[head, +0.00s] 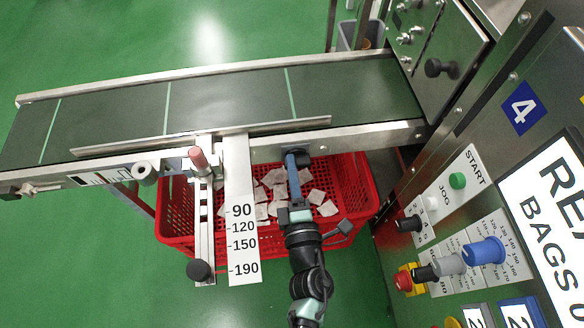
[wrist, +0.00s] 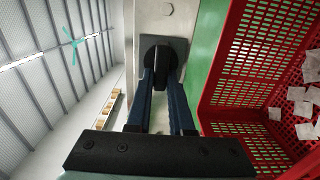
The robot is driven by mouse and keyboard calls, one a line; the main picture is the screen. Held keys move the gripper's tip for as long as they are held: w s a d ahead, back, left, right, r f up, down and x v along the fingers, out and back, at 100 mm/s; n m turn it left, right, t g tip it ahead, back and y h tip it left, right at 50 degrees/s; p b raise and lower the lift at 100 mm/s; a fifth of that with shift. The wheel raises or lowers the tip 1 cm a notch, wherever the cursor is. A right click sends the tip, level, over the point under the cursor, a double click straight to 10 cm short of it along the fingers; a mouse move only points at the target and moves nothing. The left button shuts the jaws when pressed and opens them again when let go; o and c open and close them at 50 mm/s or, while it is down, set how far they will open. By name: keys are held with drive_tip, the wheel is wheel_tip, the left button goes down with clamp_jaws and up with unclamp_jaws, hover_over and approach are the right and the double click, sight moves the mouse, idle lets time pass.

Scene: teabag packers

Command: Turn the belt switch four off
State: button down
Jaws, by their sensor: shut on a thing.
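The belt switch is a black rotary knob (wrist: 158,66) on a dark square plate (wrist: 178,47), fixed to the conveyor's metal side rail. In the head view the dark plate (head: 267,156) shows at the near side of the belt, partly covered by my gripper. My gripper (head: 292,155) reaches up to the rail from below. In the wrist view its two blue fingers (wrist: 162,88) stand on either side of the knob and are shut on it. I cannot read any on or off marking. A blue label with a 4 (head: 522,108) is on the machine at right.
A red crate (head: 172,222) with several teabags stands under the belt, close behind my gripper. A control panel (head: 455,205) with knobs and buttons is at right.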

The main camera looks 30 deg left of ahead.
idle(0.3)
drive_tip(key=c, duration=0.8)
unclamp_jaws()
drive_tip(key=p+v, duration=0.1)
drive_tip(key=v, duration=1.2)
drive_tip(key=shift+w, duration=0.1)
